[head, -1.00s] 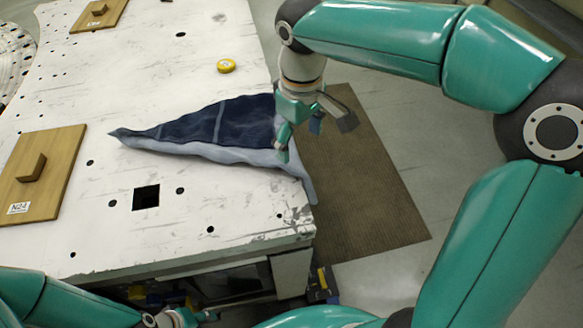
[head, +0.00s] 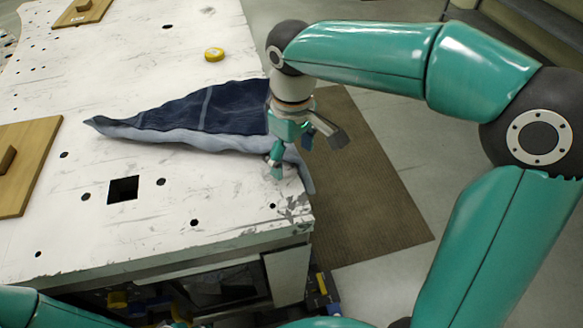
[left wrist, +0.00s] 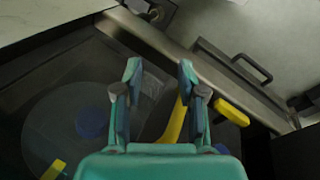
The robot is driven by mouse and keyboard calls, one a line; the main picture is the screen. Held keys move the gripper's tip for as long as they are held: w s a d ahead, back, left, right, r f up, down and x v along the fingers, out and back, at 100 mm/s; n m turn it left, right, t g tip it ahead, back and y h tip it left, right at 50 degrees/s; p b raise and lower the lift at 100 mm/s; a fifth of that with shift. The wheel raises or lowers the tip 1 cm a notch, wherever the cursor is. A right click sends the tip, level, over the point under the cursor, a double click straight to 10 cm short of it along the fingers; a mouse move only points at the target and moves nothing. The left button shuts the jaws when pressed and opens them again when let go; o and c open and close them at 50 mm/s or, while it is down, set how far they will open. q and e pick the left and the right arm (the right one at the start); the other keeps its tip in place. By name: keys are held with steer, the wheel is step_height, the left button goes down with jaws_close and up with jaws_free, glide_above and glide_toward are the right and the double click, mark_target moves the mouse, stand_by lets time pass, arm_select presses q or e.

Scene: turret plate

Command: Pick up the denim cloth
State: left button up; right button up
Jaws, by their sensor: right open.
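The denim cloth (head: 205,112) lies loosely spread on the white table in the head view, dark blue on top with a paler underside along its front edge. It narrows to a point at the left, and its right end hangs over the table's right edge. My right gripper (head: 304,152) is open at the cloth's right end, with one finger in front of the pale edge. I cannot tell whether it touches the cloth. The gripper hides part of that end. My left gripper (left wrist: 160,75) is open and empty in the left wrist view, away from the cloth.
The white table (head: 100,225) has small holes and a square opening (head: 123,189). A wooden board (head: 40,150) with a block handle lies at the left. A brown mat (head: 375,190) covers the floor at right.

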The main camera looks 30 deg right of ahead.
steer(key=shift+f, duration=0.1)
stand_by(0.3)
steer(key=shift+f+b, duration=0.45)
steer(key=shift+f, duration=0.2)
steer(key=shift+r, duration=0.1)
steer(key=shift+c, duration=0.5)
steer(key=c, duration=0.4)
steer(key=shift+c, duration=0.9)
steer(key=shift+o, duration=0.2)
steer(key=shift+s, duration=0.1)
